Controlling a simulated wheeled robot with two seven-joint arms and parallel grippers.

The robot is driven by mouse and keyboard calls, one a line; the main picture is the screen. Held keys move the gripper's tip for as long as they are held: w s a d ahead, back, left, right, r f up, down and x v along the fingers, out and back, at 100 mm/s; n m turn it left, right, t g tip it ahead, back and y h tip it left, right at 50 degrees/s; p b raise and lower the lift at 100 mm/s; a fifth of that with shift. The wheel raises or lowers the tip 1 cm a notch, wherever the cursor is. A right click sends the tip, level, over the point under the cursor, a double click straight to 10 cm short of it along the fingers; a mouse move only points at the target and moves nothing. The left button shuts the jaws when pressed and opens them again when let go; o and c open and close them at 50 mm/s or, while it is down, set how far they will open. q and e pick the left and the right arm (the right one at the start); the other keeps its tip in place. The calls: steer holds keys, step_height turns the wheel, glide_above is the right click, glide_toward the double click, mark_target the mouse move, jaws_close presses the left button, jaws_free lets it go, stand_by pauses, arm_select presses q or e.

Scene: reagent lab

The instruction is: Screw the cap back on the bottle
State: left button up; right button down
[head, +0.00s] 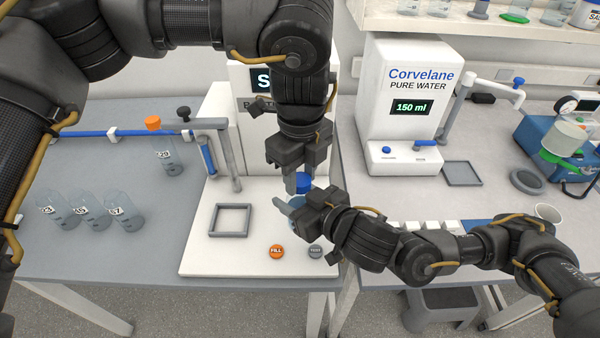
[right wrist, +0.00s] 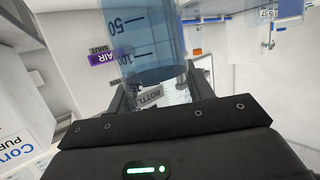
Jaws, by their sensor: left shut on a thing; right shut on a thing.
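A blue cap (head: 303,183) is between the fingers of my left gripper (head: 298,186), which points down and is shut on it. My right gripper (head: 290,205) comes in from the right and is shut on a clear bluish bottle (head: 296,211), right below the cap. Most of the bottle is hidden behind the right gripper in the head view. In the right wrist view the bottle (right wrist: 147,42), with 50 and 100 marks, stands between the fingers of the right gripper (right wrist: 160,88). I cannot tell whether the cap touches the bottle's neck.
A white dispenser with a square tray frame (head: 230,220) and FILL and TEST buttons stands beneath. The Corvelane water machine (head: 403,110) is at right. The left table front is clear.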

arm_select(q)
steer(key=shift+c, duration=0.5)
steer(key=m, duration=0.6)
steer(key=shift+m, duration=0.3)
steer(key=o, duration=1.1)
step_height(320, 180, up, 4)
steer(key=shift+f, duration=0.2)
steer(key=shift+r, duration=0.45)
